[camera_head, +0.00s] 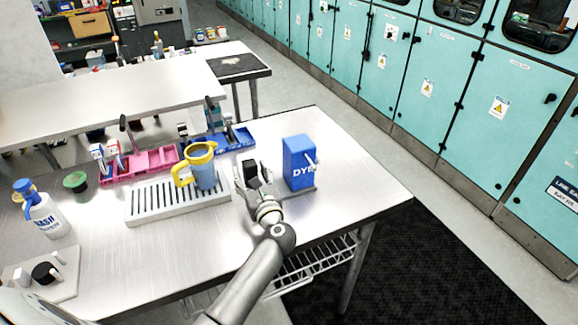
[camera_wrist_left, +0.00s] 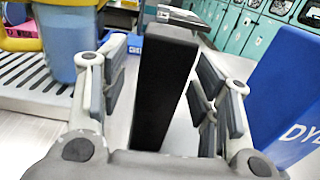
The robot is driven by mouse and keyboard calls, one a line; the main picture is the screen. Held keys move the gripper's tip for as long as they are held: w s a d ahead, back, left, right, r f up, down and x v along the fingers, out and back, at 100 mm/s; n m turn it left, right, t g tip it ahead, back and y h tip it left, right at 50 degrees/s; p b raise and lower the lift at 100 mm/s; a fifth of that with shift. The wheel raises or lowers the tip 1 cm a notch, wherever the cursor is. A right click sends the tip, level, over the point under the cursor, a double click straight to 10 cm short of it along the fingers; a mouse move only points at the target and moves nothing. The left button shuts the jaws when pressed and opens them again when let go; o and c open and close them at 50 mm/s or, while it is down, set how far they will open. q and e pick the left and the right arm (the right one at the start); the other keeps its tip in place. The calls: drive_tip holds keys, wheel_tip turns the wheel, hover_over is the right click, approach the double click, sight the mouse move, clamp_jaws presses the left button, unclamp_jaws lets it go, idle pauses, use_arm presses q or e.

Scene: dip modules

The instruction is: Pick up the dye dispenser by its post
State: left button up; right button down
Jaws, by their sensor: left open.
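The dye dispenser (camera_head: 298,165) is a blue box marked DYE with a small white lever, on a thin grey base near the table's right side. Its blue box also shows at the right edge of the left wrist view (camera_wrist_left: 292,105). My left gripper (camera_head: 251,178) is just left of the box. In the left wrist view, a black upright post (camera_wrist_left: 165,90) stands between the open fingers, with gaps visible on both sides. Where the post meets the dispenser is hidden. My right gripper is not in view.
A blue jug with a yellow rim and handle (camera_head: 203,172) stands on a slatted white tray (camera_head: 150,207) left of the gripper. Pink (camera_head: 150,164) and blue (camera_head: 235,138) trays lie behind. A wash bottle (camera_head: 45,215) stands far left. The table right of the dispenser is clear.

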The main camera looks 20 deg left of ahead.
use_arm(q)
drive_tip(key=shift+w+a+f, duration=0.1)
drive_tip(key=shift+w+a, duration=0.25)
drive_tip(key=shift+s, duration=0.1)
drive_tip(key=shift+d, duration=0.1)
drive_tip(key=shift+c, duration=1.1)
clamp_jaws()
